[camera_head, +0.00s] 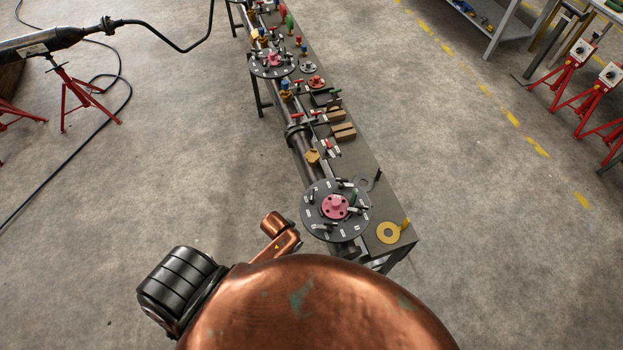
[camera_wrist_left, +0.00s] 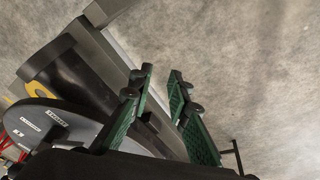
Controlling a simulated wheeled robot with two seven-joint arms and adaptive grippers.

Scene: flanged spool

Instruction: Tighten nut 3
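The near flange disc (camera_head: 316,222), dark grey with small white labels around its rim, stands at the near end of the bench. It has a pink hub (camera_head: 335,206) and several studs or nuts around it. The labels are too small for me to tell which is nut 3. In the left wrist view, part of a grey labelled disc (camera_wrist_left: 62,118) shows at the lower left. My left gripper (camera_wrist_left: 160,74) has its green-padded fingers apart, with nothing seen between them, beside the dark bench end. Its fingers do not show in the head view. My right gripper is in neither view.
The long bench (camera_head: 375,205) runs away from me, with a second flange disc (camera_head: 262,70) farther back. A yellow ring (camera_head: 390,233) lies at its near right corner. Wooden blocks (camera_head: 343,132) lie midway. Open concrete floor (camera_head: 190,150) lies left; red stands (camera_head: 590,90) stand right.

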